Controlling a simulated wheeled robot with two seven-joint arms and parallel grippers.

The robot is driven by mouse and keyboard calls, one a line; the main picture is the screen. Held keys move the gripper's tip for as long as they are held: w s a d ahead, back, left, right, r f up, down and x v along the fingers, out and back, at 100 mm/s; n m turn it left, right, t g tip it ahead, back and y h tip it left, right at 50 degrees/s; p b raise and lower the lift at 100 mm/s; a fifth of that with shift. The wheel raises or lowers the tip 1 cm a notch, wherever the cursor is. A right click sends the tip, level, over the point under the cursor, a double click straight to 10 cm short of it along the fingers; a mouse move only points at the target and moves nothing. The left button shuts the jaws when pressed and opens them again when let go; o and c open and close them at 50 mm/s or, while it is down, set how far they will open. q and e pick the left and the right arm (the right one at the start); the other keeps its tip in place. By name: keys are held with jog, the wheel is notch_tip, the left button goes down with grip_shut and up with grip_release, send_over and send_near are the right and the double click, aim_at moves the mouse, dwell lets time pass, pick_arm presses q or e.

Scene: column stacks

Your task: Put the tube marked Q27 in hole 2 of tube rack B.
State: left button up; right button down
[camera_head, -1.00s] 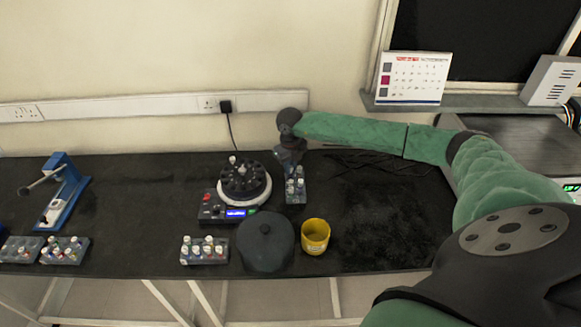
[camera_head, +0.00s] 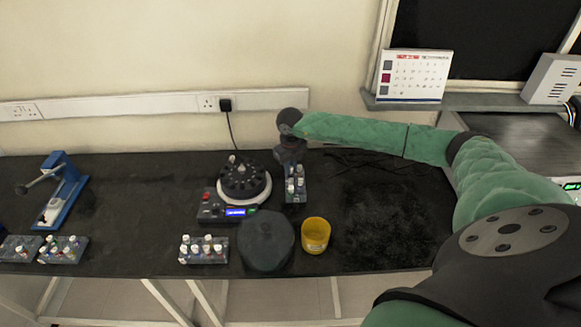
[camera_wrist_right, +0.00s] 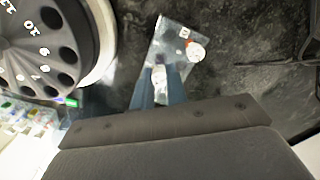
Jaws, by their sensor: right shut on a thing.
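My right gripper (camera_head: 292,166) is over the small grey rack (camera_head: 297,196) to the right of the centrifuge. In the right wrist view its blue fingers (camera_wrist_right: 160,88) are shut on a pale-capped tube (camera_wrist_right: 158,73) at the rack (camera_wrist_right: 166,44). I cannot tell whether this tube is still seated in a hole. A second tube with a white cap and orange band (camera_wrist_right: 195,50) stands in the same rack. The mark Q27 and the rack letters are too small to read. My left gripper is not in view.
The centrifuge (camera_head: 243,182) has an open rotor with numbered holes. Its dark round lid (camera_head: 265,241) and a yellow cup (camera_head: 315,235) stand in front. One tube rack (camera_head: 204,257) is front centre; two more (camera_head: 63,255) (camera_head: 20,254) are front left. A blue press (camera_head: 62,195) stands left.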

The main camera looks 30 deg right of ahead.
jog(key=shift+f+b, duration=0.9)
jog(key=shift+f, duration=0.2)
dwell(0.4)
jog(key=c, duration=1.3)
grip_release()
jog(key=shift+o, duration=0.3)
jog(key=shift+o, duration=1.1)
jog(key=shift+r, duration=0.15)
jog(key=shift+r+p, duration=0.65)
jog(key=shift+r, duration=2.2)
